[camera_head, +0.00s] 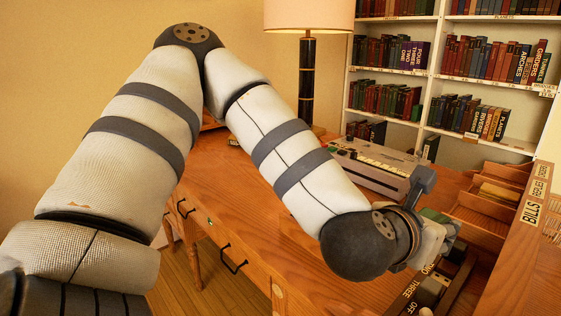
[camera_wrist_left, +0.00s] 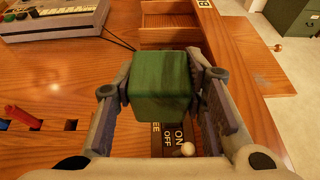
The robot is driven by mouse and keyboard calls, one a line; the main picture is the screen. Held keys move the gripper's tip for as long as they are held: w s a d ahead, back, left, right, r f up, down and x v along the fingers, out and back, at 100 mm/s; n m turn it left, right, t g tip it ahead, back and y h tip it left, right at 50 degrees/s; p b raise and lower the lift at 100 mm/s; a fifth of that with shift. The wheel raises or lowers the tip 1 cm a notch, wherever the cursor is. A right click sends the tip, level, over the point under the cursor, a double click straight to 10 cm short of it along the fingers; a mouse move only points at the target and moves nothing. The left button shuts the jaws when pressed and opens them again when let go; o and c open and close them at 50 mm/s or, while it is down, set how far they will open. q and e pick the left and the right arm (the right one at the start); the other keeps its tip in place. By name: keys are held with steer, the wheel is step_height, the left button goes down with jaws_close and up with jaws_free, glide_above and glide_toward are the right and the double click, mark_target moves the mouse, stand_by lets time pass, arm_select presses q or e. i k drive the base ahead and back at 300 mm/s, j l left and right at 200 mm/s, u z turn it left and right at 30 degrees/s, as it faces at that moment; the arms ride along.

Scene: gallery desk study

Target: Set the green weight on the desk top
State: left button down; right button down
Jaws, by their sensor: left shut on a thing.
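The green weight (camera_wrist_left: 160,88) is a dark green block with rounded edges, held between the two fingers of my left gripper (camera_wrist_left: 162,80) in the left wrist view. In the head view my left gripper (camera_head: 436,240) is at the right, partly hidden behind its wrist; a bit of green (camera_head: 434,215) shows there. The wooden desk top (camera_head: 225,200) spreads below my left arm; it also shows in the left wrist view (camera_wrist_left: 70,75). The weight is over the desk's right part, near a dark switch panel; its height is hard to tell. My right gripper is not in view.
Wooden compartments (camera_head: 490,200) and a BILLS-labelled ledge (camera_head: 530,212) stand at the right. A grey keyed machine (camera_head: 370,165) and a lamp (camera_head: 308,80) stand behind. The desk's left part is largely clear.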

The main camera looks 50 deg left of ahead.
mark_target(257, 208)
steer(key=j+u, duration=0.25)
steer(key=j, duration=1.2)
